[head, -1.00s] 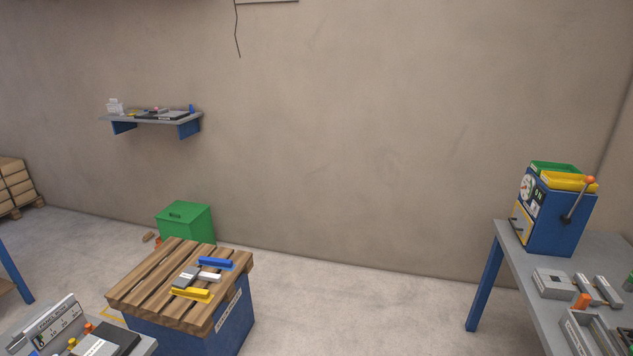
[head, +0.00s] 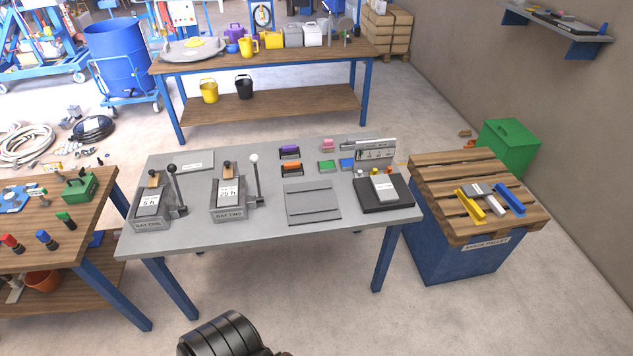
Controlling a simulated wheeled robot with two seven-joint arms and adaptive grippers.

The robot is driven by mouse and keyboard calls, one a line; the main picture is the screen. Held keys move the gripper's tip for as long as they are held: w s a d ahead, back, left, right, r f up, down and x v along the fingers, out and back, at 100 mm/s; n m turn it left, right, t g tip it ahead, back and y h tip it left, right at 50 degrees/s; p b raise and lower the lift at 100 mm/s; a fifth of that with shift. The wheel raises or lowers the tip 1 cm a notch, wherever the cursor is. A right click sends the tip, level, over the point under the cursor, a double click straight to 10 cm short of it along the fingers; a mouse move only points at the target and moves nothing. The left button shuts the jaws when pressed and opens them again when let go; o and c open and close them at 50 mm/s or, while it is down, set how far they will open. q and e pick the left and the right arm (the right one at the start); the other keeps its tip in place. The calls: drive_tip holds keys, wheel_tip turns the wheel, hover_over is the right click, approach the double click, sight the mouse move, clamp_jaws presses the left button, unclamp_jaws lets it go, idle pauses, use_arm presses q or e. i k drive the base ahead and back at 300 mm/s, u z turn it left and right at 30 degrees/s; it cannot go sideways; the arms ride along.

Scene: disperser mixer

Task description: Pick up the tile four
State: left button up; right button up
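I cannot tell which piece is tile four, as no readable "four" shows. A grey tile with a white label (head: 384,188) lies on a black pad (head: 398,203) at the right end of the grey table. A white-labelled piece reading about "5 h" (head: 150,201) sits in the bay one fixture (head: 150,222). Another, reading about "25 h" (head: 228,193), sits in the bay two fixture (head: 228,212). A grey piece (head: 473,189) lies among yellow and blue bars on the wooden pallet top (head: 440,168). Neither gripper is in view; only a black part of my arm shows at the bottom.
The grey table (head: 260,240) also holds a grey slotted plate (head: 312,203), small coloured blocks such as a purple one (head: 289,149), and a marked stand (head: 375,151). Levers rise beside both bays. A wooden bench (head: 50,220) stands left, another (head: 300,60) behind. Floor shows between them.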

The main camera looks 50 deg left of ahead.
sight(384, 188)
drive_tip(key=u, duration=1.85)
